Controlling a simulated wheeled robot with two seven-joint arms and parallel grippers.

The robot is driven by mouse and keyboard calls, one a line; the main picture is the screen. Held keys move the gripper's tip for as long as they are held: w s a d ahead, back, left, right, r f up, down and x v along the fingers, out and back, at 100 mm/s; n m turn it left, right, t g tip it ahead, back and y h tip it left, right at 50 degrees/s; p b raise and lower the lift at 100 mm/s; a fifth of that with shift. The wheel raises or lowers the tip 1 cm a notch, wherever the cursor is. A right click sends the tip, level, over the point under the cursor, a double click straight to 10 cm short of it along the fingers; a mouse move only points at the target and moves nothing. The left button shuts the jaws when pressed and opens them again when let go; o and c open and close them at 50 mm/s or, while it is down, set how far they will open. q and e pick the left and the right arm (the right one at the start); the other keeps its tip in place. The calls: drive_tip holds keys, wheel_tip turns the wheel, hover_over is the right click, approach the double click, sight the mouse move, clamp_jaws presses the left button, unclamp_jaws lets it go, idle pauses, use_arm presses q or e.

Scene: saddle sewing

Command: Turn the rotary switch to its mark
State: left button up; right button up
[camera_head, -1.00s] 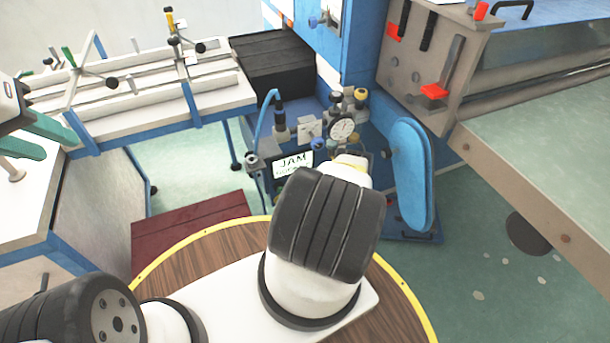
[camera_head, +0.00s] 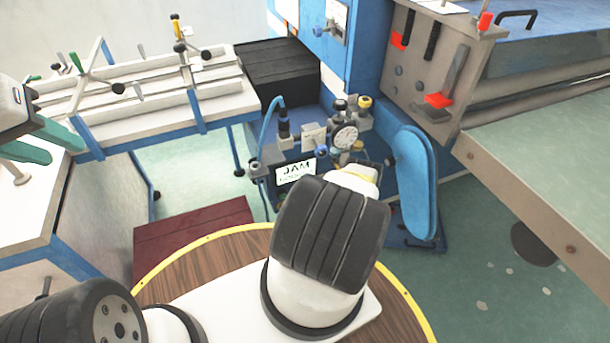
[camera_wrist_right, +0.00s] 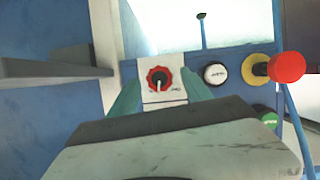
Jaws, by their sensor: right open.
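The rotary switch (camera_wrist_right: 159,79) shows in the right wrist view as a red knob with a white pointer on a pale plate. Its pointer stands about vertical, toward the bottom of the picture. Small marks beside the knob are too blurred to read. My right gripper (camera_wrist_right: 161,91) is open, with one teal finger on each side of the switch plate; I cannot tell whether they touch the knob. In the head view the right gripper is hidden. My left gripper (camera_head: 43,144) is open and empty at the left edge, its teal fingers apart, over the white bench.
Near the switch are a white button (camera_wrist_right: 216,73), a red mushroom button (camera_wrist_right: 286,67) and a green button (camera_wrist_right: 270,119).

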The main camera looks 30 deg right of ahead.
drive_tip(key=shift+x, duration=0.75)
clamp_jaws()
drive_tip(key=shift+a+n+h, duration=0.15)
drive_tip(key=shift+n+h, duration=0.15)
drive_tip(key=shift+n, duration=0.4)
drive_tip(key=n+h, duration=0.1)
drive_tip(key=n, duration=0.1)
drive_tip(key=shift+n+h, duration=0.3)
drive_tip(key=shift+h, duration=0.1)
unclamp_jaws()
drive_tip(key=v, duration=0.7)
drive_tip(key=shift+s, duration=0.4)
